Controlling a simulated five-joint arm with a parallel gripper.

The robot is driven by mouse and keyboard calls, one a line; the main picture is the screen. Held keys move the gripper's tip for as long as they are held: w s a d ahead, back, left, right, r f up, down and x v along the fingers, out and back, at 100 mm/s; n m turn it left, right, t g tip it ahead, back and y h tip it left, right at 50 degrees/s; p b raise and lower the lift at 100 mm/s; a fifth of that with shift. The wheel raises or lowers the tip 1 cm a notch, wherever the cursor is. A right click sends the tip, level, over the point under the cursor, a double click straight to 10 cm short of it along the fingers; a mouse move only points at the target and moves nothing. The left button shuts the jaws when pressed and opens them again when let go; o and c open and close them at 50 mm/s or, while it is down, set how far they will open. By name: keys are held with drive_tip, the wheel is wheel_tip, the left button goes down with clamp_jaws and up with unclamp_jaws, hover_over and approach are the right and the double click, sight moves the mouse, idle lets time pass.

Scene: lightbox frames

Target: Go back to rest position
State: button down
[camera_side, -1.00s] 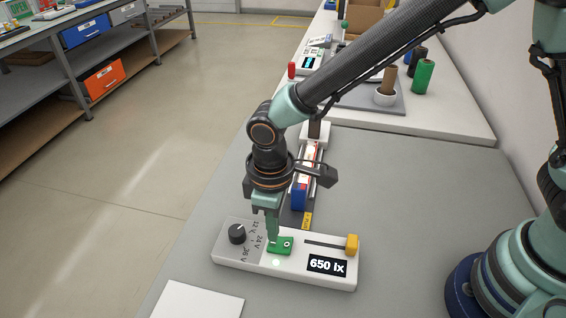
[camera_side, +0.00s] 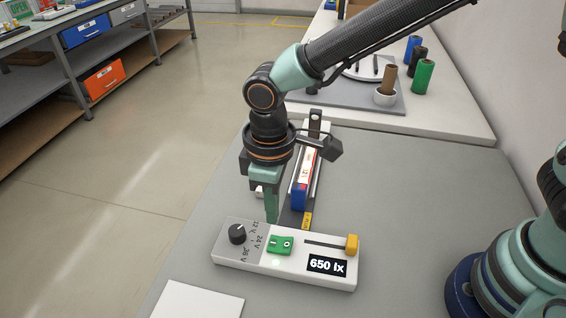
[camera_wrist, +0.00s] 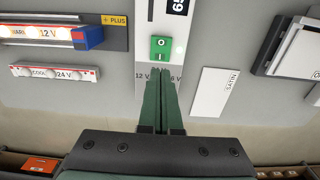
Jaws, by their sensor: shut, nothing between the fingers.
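My gripper (camera_side: 272,221) is shut and empty, its fingers pointing down just above the far edge of the white control box (camera_side: 310,269). In the wrist view my gripper (camera_wrist: 160,72) shows its two fingers pressed together, reaching toward the green rocker switch (camera_wrist: 160,48). The control box has a black knob (camera_side: 237,233) marked 12 V, 24 V and 36 V, the green switch (camera_side: 281,245), a yellow slider handle (camera_side: 352,245) at the right end of its slot, and a display (camera_side: 327,265) reading 650 lx. The fingers are apart from the switch.
A rail with a red, white and blue lamp module (camera_side: 300,190) lies behind the box; another module (camera_wrist: 55,72) marked 24 V is beside it. A white panel (camera_wrist: 215,92) marked SATIN lies nearby. Green, black and blue rolls (camera_side: 423,77) stand on the back table.

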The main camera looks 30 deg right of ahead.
drive_tip(key=w+d+r+m+t+y, duration=0.1)
drive_tip(key=d+r+m, duration=0.1)
drive_tip(key=d+r, duration=0.4)
drive_tip(key=w+d+r+m+t, duration=0.15)
drive_tip(key=d+r, duration=0.25)
drive_tip(key=d, duration=0.4)
drive_tip(key=s+d+r+m+t, duration=0.1)
drive_tip(key=s+d+m, duration=0.1)
drive_tip(key=d, duration=0.4)
drive_tip(key=s+d+r+m+t+h, duration=0.1)
drive_tip(key=s+d+r+m+t, duration=0.1)
drive_tip(key=d, duration=0.5)
drive_tip(key=shift+s+r+m, duration=0.3)
drive_tip(key=shift+s+m, duration=0.35)
drive_tip(key=shift+m, duration=0.1)
